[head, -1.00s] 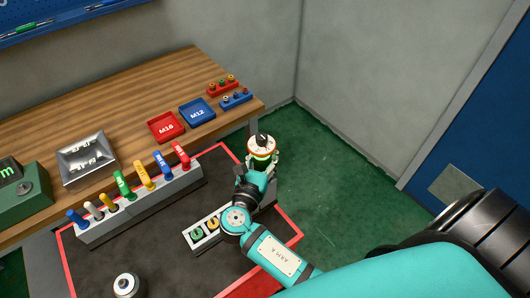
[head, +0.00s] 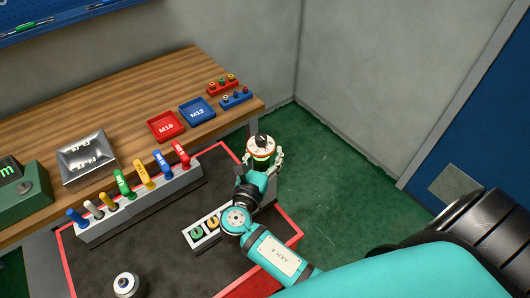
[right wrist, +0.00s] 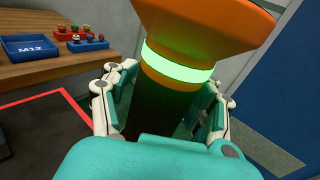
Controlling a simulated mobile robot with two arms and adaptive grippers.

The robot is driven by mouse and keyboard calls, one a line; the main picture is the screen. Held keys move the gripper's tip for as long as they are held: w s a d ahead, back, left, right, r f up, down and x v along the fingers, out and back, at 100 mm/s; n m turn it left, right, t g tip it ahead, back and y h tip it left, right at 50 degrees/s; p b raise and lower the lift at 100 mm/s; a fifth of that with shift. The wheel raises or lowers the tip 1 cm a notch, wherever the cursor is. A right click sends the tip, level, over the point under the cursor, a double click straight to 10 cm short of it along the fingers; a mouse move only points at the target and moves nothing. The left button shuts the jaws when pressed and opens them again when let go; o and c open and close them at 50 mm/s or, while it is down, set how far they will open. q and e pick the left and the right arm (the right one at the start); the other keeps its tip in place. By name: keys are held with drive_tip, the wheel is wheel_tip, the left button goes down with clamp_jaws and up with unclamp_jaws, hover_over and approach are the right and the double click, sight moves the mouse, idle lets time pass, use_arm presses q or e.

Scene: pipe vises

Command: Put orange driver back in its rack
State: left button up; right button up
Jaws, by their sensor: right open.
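The orange driver (head: 261,148) stands upright at the right end of a grey rack (head: 206,231), with a pale round top and a green glowing ring. In the right wrist view the driver (right wrist: 205,25) shows its orange flared head, bright green band and dark lower body. My right gripper (head: 264,161) is open, with one finger on each side of the driver. In the right wrist view the fingers of the gripper (right wrist: 170,88) are apart from its body. The driver's lower end and its seat are hidden by my gripper and arm. My left gripper is out of view.
A second grey rack (head: 143,203) holds several coloured handles. A red tray (head: 167,127) and blue tray (head: 197,111) lie on the wooden bench (head: 125,90). A metal tray (head: 86,160) is further left. Green floor (head: 335,180) is clear at right.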

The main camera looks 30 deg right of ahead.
drive_tip(key=v, duration=1.2)
